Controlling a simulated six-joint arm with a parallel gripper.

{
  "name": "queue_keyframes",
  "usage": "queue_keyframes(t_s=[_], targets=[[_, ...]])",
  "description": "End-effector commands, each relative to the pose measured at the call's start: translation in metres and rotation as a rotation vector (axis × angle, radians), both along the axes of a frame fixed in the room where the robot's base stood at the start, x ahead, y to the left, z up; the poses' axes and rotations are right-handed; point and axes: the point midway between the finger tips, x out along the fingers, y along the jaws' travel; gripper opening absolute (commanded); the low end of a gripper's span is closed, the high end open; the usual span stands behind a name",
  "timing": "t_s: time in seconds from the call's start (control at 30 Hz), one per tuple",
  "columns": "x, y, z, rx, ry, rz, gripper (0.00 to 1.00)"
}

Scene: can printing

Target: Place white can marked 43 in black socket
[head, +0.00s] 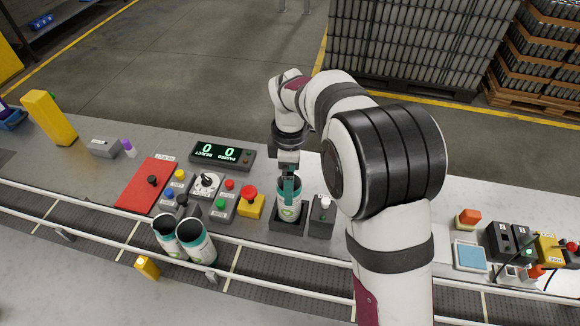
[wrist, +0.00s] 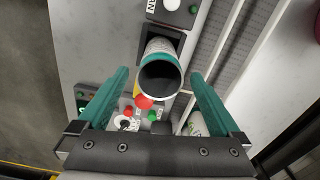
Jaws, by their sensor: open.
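A white can with teal bands (head: 289,213) stands upright and open-topped in the black socket (head: 274,226) at the middle of the table. Its number cannot be read. In the wrist view the can (wrist: 163,50) shows its dark open mouth, with the socket (wrist: 145,39) around its base. My gripper (head: 289,188) is right above and at the can's top in the head view. In the wrist view my gripper (wrist: 160,76) is open, with one teal finger on each side of the can and visible gaps between.
Two similar open cans, a left one (head: 168,234) and a right one (head: 199,243), stand on the conveyor (head: 262,267). A button box (head: 321,217) is right of the socket. A yellow box with a red button (head: 250,203) is left of it.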

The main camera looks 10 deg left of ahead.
Motion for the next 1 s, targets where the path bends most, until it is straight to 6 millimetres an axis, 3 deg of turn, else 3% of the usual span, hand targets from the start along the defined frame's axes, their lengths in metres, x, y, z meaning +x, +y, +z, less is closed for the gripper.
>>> queue_keyframes(t_s=[0.1, 0.2, 0.3, 0.47, 0.57, 0.67, 0.7, 0.8, 0.9, 1.0], targets=[[0.001, 0.0, 0.035, 0.003, -0.004, -0.001, 1.0], [0.0, 0.0, 0.056, 0.001, -0.003, -0.001, 1.0], [0.0, 0.0, 0.07, 0.0, -0.001, 0.0, 1.0], [0.0, -0.001, 0.076, 0.0, 0.001, -0.002, 1.0], [-0.012, -0.019, 0.087, 0.008, 0.005, -0.137, 1.0], [-0.058, -0.071, 0.109, 0.032, 0.027, -0.569, 1.0], [-0.085, -0.094, 0.115, 0.044, 0.042, -0.795, 1.0], [-0.16, -0.137, 0.114, 0.063, 0.089, -1.357, 1.0], [-0.223, -0.158, 0.097, 0.072, 0.138, -1.822, 1.0], [-0.26, -0.163, 0.08, 0.07, 0.174, -2.103, 1.0]])
